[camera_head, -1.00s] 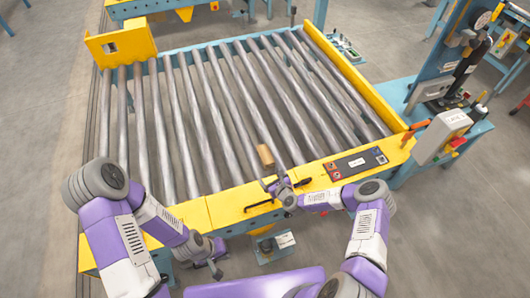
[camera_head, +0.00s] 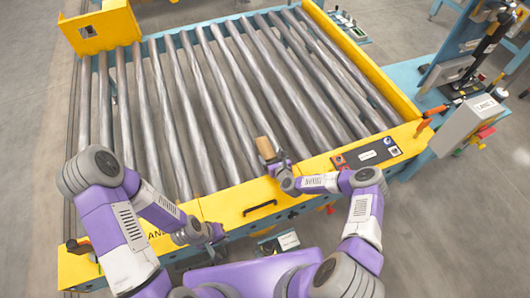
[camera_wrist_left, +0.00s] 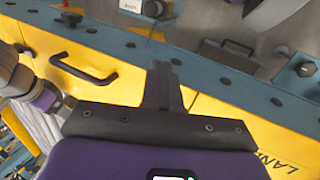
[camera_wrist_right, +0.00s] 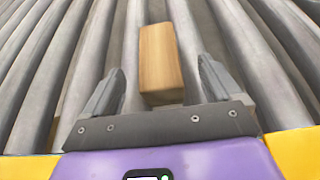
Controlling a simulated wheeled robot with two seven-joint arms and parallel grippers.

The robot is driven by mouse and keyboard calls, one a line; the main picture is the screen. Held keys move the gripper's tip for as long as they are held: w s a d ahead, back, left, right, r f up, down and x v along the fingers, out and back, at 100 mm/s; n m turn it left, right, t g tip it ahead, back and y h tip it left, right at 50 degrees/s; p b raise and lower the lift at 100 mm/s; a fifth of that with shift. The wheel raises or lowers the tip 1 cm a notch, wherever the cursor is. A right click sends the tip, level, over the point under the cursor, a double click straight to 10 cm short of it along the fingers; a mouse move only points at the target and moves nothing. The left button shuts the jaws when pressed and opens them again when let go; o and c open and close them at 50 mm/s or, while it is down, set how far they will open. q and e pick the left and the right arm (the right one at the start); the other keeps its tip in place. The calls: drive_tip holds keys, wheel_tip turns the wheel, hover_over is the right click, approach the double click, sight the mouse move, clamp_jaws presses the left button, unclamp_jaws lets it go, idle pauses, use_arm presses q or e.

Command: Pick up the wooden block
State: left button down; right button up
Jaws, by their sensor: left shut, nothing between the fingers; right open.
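The wooden block (camera_head: 265,147) lies on the metal rollers, close to the yellow front edge of the conveyor. In the right wrist view the block (camera_wrist_right: 160,62) is a light brown box lying between two rollers. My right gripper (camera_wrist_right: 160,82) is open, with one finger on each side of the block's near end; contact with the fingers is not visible. In the head view my right gripper (camera_head: 272,163) sits right in front of the block. My left gripper (camera_wrist_left: 163,75) is shut and empty, beside the conveyor's yellow front edge. It also shows in the head view (camera_head: 218,243).
The yellow front beam (camera_head: 225,204) carries a black handle (camera_head: 260,208) and a dark control panel (camera_head: 367,154). A yellow side rail (camera_head: 365,62) borders the rollers on the right. A blue side bench with a white box (camera_head: 470,120) stands at the right. The other rollers are clear.

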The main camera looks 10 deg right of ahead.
sight(264, 146)
drive_tip(key=b+x, duration=0.2)
drive_tip(key=x, duration=0.5)
drive_tip(key=shift+w+a+r, duration=0.1)
drive_tip(key=shift+w+a, duration=0.1)
drive_tip(key=shift+a, duration=0.05)
drive_tip(key=shift+r, duration=0.1)
drive_tip(key=c, duration=1.2)
